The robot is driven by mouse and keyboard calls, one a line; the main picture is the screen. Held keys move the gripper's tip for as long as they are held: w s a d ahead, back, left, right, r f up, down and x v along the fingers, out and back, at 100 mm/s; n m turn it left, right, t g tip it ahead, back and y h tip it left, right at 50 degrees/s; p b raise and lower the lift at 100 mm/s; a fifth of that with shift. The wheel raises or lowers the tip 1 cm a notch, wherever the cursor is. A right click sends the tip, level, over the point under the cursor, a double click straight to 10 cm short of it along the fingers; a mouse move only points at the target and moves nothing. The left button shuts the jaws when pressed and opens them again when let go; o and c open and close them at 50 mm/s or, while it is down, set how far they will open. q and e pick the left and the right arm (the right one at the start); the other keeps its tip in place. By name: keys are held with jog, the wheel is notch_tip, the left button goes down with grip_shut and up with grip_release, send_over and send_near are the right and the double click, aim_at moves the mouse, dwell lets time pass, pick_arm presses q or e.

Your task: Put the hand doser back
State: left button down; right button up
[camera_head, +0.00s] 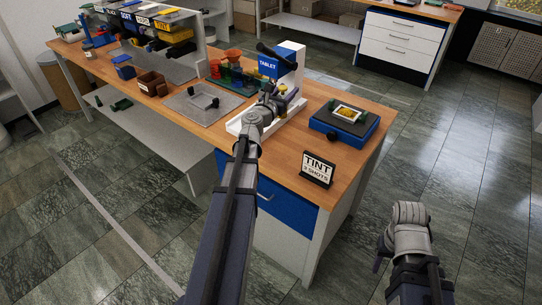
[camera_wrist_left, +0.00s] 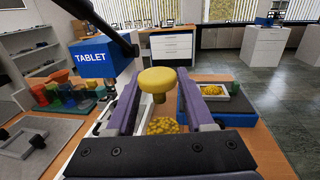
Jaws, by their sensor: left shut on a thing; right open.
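My left gripper (camera_head: 278,97) is shut on a yellow, round-capped piece (camera_wrist_left: 158,79), which looks like the hand doser. In the left wrist view it is upright between the two purple fingers, above yellow granules (camera_wrist_left: 164,126). In the head view the gripper is in front of the tablet press (camera_head: 283,63), over its white base (camera_head: 236,124), and mostly hides the held piece. My right gripper (camera_head: 382,256) is open and empty at the lower right, off the table.
A blue device with a tray of yellow granules (camera_head: 347,113) stands to the right, behind the "TINT 2 SHOTS" sign (camera_head: 317,169). Green and red pieces (camera_head: 228,76) stand left of the press. A grey mat (camera_head: 188,108) and a brown box (camera_head: 152,84) are further left.

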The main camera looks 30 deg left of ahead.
pick_arm(q)
notch_tip(320, 180, down, 16)
jog(key=b, duration=1.5)
jog(key=shift+w+a, duration=0.2)
jog(key=shift+w, duration=0.1)
jog(key=shift+f+b, duration=0.15)
jog(key=shift+b, duration=0.2)
jog(key=shift+c, duration=1.4)
grip_release()
jog(key=s+d, duration=0.1)
jog(key=s, duration=1.1)
jog(key=shift+r, duration=0.25)
